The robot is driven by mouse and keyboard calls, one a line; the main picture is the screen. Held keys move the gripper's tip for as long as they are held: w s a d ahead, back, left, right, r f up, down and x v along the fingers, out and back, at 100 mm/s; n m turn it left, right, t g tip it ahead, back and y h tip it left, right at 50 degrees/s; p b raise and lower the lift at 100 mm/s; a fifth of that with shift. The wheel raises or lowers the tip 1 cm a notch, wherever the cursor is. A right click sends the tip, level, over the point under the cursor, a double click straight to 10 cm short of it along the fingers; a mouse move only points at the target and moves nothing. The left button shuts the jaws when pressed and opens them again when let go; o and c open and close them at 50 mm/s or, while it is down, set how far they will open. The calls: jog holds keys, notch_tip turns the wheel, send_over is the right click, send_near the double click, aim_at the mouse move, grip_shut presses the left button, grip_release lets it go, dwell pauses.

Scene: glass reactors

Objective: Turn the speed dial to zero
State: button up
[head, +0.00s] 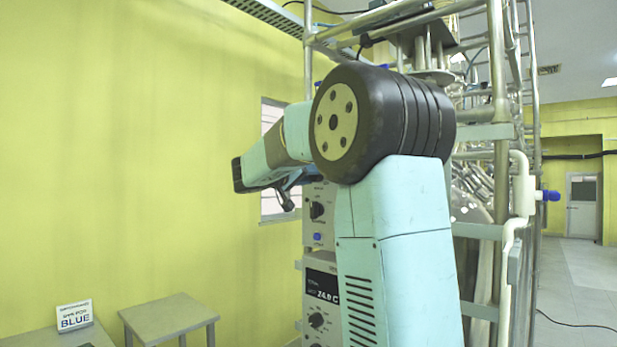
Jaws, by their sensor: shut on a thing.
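A white control box (326,238) stands upright behind my arm. It has a black dial (317,210) on its front and a small blue button below it. The dial's lettering is too small to read, so I cannot tell whether it is the speed dial. My gripper (288,194) shows only in part, as dark pieces under the turquoise forearm, left of the box's upper edge. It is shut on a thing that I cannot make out. The fingertips and the top of the box are hidden by my arm.
A second box with a display reading about 24.0 C (322,287) and its own dial (316,320) sits below. A steel frame (502,130) with glass reactors stands behind and to the right. A grey stool (168,315) and a table with a BLUE sign (75,316) stand at left.

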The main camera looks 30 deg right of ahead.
jog(key=n, duration=0.5)
jog(key=shift+a+f, duration=0.1)
jog(key=shift+f, duration=0.05)
jog(key=n, duration=0.4)
jog(key=shift+f+n, duration=0.1)
jog(key=shift+n, duration=0.2)
jog(key=n, duration=0.4)
jog(key=shift+f+n+t, duration=0.1)
jog(key=shift+n+t, duration=0.2)
jog(key=shift+t, duration=0.1)
jog(key=shift+f+n, duration=0.1)
jog(key=shift+n, duration=2)
jog(key=shift+f, duration=0.1)
jog(key=o, duration=0.9)
jog(key=shift+o, duration=0.8)
jog(key=shift+r, duration=0.2)
